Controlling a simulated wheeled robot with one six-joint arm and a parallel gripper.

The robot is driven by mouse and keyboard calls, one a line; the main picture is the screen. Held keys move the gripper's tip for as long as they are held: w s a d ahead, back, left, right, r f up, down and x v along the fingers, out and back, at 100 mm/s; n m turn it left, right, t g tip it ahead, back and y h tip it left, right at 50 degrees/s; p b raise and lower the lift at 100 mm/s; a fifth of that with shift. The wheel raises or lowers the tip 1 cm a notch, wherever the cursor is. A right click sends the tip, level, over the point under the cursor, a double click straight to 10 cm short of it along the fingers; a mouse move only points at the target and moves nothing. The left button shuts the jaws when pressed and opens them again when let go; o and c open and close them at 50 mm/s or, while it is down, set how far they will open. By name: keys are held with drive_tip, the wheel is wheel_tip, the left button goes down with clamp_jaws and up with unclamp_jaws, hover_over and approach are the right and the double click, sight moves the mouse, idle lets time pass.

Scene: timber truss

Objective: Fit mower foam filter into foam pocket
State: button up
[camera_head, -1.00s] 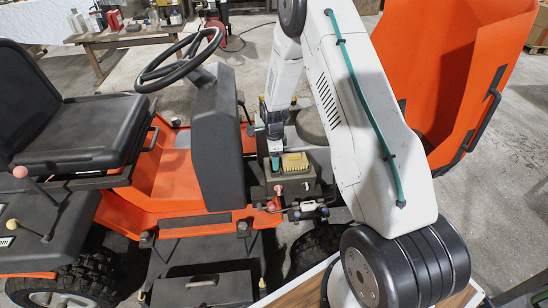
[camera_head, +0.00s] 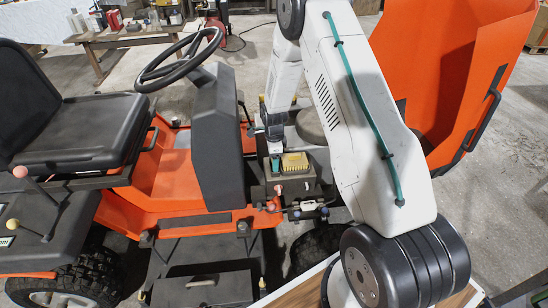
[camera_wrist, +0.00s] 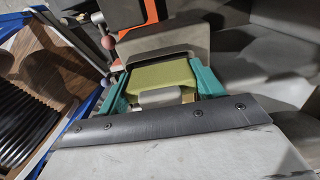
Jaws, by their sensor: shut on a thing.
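My gripper (camera_wrist: 162,88) has its two teal fingers on either side of a yellow-green foam filter (camera_wrist: 162,74), and it is shut on it. In the head view my gripper (camera_head: 275,160) points down at the dark engine housing (camera_head: 296,186) of the orange mower. A yellow block (camera_head: 294,162) shows right beside the fingers there, at the top of the housing; I cannot tell if it is the held filter. In the wrist view a grey-beige wall (camera_wrist: 168,40) stands just beyond the filter. The foam pocket cannot be made out clearly.
The steering column (camera_head: 216,140) stands left of my gripper. The raised orange hood (camera_head: 450,80) is at the right. A pink knob (camera_wrist: 108,42) is near the left finger in the wrist view. A workbench (camera_head: 125,38) stands at the back.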

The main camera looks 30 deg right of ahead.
drive_tip(key=shift+f, duration=0.3)
drive_tip(key=o, duration=1.1)
drive_tip(key=shift+r, duration=0.15)
wheel_tip(320, 180, up, 8)
drive_tip(key=shift+f, duration=0.2)
drive_tip(key=shift+s+a+n, duration=0.1)
drive_tip(key=shift+s+n, duration=0.2)
drive_tip(key=shift+n, duration=0.5)
drive_tip(key=s+a+r+n, duration=0.4)
drive_tip(key=s+r+n, duration=0.3)
drive_tip(key=s+r, duration=0.4)
drive_tip(key=s+a+r+n+t, duration=0.1)
drive_tip(key=s+a+r+n, duration=0.3)
drive_tip(key=s+r+n, duration=0.3)
drive_tip(key=s+a+r+n, duration=0.5)
drive_tip(key=s+r+n, duration=0.2)
drive_tip(key=s+r, duration=0.9)
drive_tip(key=shift+s+r, duration=0.15)
drive_tip(key=shift+s, duration=1.75)
